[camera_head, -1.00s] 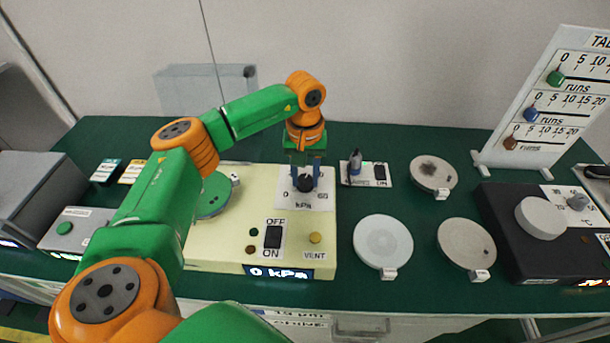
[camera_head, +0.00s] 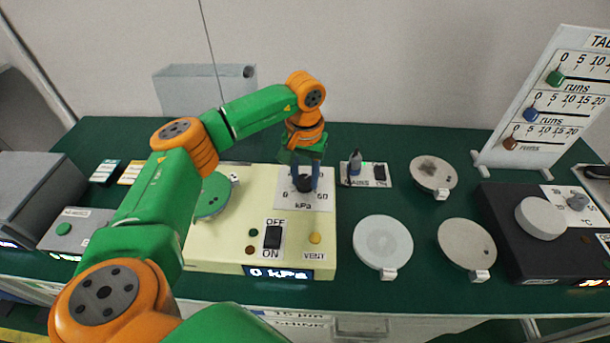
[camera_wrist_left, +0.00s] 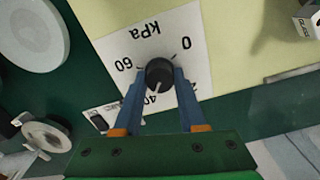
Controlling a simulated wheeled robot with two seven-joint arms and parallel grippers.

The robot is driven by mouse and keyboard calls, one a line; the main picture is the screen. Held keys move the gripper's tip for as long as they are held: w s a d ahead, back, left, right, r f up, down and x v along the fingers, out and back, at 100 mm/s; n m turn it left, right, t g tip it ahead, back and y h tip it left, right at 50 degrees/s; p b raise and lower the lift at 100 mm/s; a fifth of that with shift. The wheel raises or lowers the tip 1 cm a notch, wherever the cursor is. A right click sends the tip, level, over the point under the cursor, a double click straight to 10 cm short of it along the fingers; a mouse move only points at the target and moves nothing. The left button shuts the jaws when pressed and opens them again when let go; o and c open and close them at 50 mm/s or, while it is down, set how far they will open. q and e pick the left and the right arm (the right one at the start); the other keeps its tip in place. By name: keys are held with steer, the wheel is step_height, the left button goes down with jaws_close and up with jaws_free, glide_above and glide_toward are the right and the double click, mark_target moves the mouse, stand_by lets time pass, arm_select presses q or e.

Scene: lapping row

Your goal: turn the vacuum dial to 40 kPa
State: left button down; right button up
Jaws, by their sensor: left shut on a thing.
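The black vacuum dial (camera_head: 304,184) sits on a white scale plate (camera_head: 318,203) marked kPa, on the cream box (camera_head: 205,246). In the left wrist view the dial (camera_wrist_left: 159,73) has a pale pointer line directed down and slightly left, toward the partly visible 40. The 0 is at its right and the 60 at its left; the right finger covers part of the scale. My left gripper (camera_head: 303,178) is shut on the dial, one finger on each side; it also shows in the left wrist view (camera_wrist_left: 160,88). The box's display (camera_head: 278,273) reads 0 kPa. My right gripper is not in view.
A black OFF/ON switch (camera_head: 272,237) and an orange VENT button (camera_head: 315,238) are on the box near the dial. Round discs (camera_head: 383,242) lie to the right, before a black machine (camera_head: 515,262).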

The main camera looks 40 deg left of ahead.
mark_target(305, 178)
arm_select(q)
steer(key=shift+c, duration=2.3)
jaws_free()
step_height(305, 178, up, 7)
steer(key=shift+r+b, duration=0.1)
steer(key=shift+b, duration=0.2)
